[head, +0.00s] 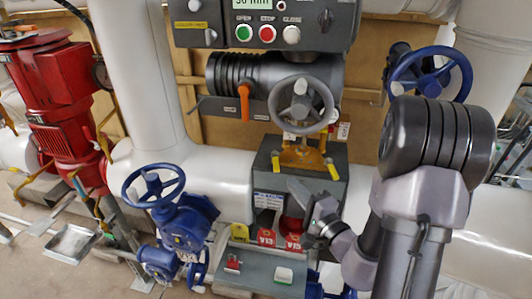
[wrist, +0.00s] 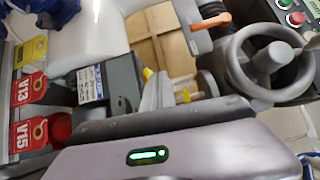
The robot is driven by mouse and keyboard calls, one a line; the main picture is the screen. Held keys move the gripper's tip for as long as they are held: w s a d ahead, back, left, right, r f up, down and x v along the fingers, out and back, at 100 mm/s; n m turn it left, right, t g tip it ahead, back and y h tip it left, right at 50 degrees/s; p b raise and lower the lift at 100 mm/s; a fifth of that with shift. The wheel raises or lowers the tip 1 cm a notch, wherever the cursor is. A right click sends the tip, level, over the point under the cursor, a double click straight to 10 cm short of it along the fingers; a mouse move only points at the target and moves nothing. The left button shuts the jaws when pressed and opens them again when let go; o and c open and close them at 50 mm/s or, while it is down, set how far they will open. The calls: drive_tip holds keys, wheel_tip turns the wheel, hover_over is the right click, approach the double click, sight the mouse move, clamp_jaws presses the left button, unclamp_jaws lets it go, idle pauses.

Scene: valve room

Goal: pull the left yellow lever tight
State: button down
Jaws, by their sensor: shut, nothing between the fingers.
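The left yellow lever (head: 276,163) shows as a short yellow tip at the left of a dark box below the grey handwheel. It also appears as a yellow tip in the wrist view (wrist: 147,73). A second yellow lever (head: 333,170) stands to its right, on the other side of a yellow-orange bracket (head: 302,158).
A grey handwheel (head: 300,105) and an orange handle (head: 244,103) sit above the levers. A blue handwheel valve (head: 153,186) stands to the left, and another blue handwheel (head: 430,72) to the right. Red tags (head: 267,238) and a grey panel (head: 260,270) lie below.

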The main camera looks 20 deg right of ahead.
sight(276, 162)
drive_tip(key=s+d+f+m+h, duration=0.1)
drive_tip(key=d+f+h, duration=0.1)
drive_tip(key=d+h, duration=0.2)
drive_tip(key=shift+d+f+m, duration=0.4)
drive_tip(key=shift+d, duration=0.35)
drive_tip(key=w, duration=0.3)
drive_tip(key=w+p, duration=0.1)
drive_tip(key=w, duration=0.6)
drive_tip(key=shift+w+d+p, duration=0.15)
drive_tip(key=shift+d+p, duration=0.15)
drive_tip(key=shift+d, duration=0.1)
drive_tip(key=a, duration=0.2)
drive_tip(key=shift+w+a, duration=0.35)
drive_tip(key=shift+a, duration=0.05)
drive_tip(key=shift+w+a, duration=0.15)
drive_tip(key=shift+a, duration=0.3)
drive_tip(key=shift+a+b, duration=0.15)
drive_tip(key=shift+b, duration=0.25)
